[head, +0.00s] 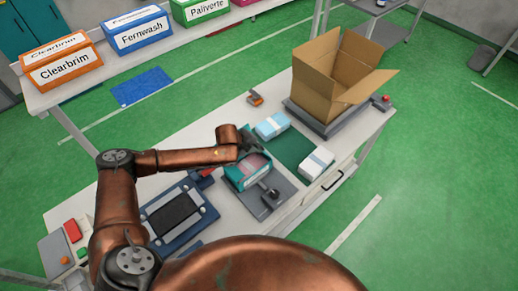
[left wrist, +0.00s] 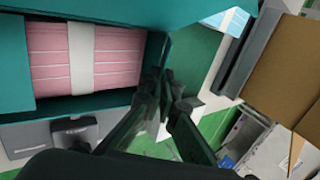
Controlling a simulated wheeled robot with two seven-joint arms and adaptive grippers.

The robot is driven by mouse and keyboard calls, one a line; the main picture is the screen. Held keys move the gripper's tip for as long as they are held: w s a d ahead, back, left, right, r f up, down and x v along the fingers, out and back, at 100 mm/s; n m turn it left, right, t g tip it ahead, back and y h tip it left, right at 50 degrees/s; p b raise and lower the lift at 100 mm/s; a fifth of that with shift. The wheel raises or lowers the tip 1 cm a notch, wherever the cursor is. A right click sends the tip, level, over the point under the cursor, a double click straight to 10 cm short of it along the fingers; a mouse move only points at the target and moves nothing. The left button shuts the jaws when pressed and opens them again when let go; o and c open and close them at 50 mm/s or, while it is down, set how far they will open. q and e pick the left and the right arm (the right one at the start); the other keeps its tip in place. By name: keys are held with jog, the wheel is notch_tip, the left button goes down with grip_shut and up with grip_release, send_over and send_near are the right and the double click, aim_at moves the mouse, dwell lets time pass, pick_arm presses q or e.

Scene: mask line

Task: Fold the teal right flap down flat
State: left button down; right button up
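The teal box (head: 236,184) stands open on a grey fixture on the worktable, with pink masks (head: 257,164) inside. In the left wrist view the teal box (left wrist: 80,105) fills the upper left, and its pink stack (left wrist: 112,55) has a white band. A teal panel (left wrist: 154,62) stands at the box's right side; I cannot tell whether it is the right flap. My left gripper (head: 246,146) is over the box's far right side. My right gripper is out of view.
A light blue pack (head: 272,125) and a white pack (head: 316,163) lie by a green mat (head: 292,149). An open cardboard carton (head: 335,75) stands on a grey platform at the far right. A blue-framed tray (head: 178,212) lies left of the box.

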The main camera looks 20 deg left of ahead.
pick_arm(q)
jog(key=shift+s+a+f+t+h+b, duration=0.25)
jog(key=shift+s+f+t+h+b, duration=0.05)
jog(key=shift+f+t+b, duration=0.2)
jog(key=shift+s+a+t+h+b, duration=0.1)
jog(key=shift+s+t+h+b, duration=0.05)
jog(key=shift+t+h+b, duration=0.35)
jog(key=shift+r, duration=0.1)
jog(key=c, duration=2.2)
grip_release()
jog(key=v, duration=1.2)
jog(key=shift+s, duration=0.2)
